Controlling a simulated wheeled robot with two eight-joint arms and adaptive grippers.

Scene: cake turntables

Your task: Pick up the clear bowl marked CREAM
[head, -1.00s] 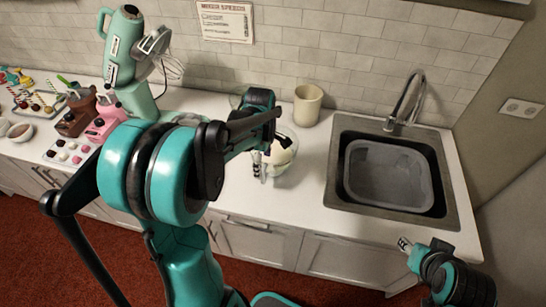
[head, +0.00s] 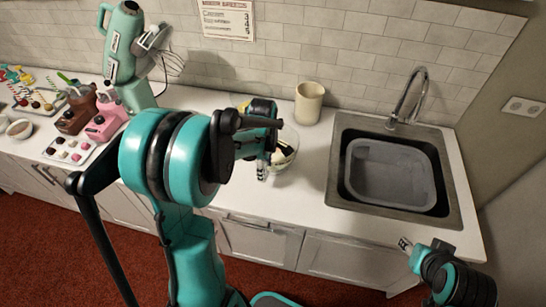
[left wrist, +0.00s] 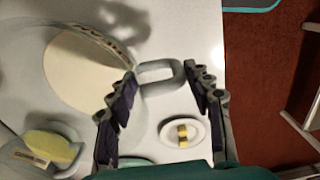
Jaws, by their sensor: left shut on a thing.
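The clear bowl (head: 291,158) with pale cream in it stands on the white counter, left of the sink in the head view. My left gripper (head: 262,172) is at its near left side and hides part of it. In the left wrist view the bowl (left wrist: 82,68) is seen from above, with dark lettering on its rim too small to read. Its grey loop handle (left wrist: 160,67) lies between the fingertips of my left gripper (left wrist: 163,82), which is shut on it. My right gripper (head: 405,244) is low in front of the counter, apart from the bowl; its jaw opening is unclear.
A cream-coloured canister (head: 309,102) stands behind the bowl. The sink (head: 340,170) with a grey tub (head: 390,175) is to the right. A teal mixer (head: 122,55), bottles and sweets trays stand left. A small white dish (left wrist: 198,134) is near the gripper.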

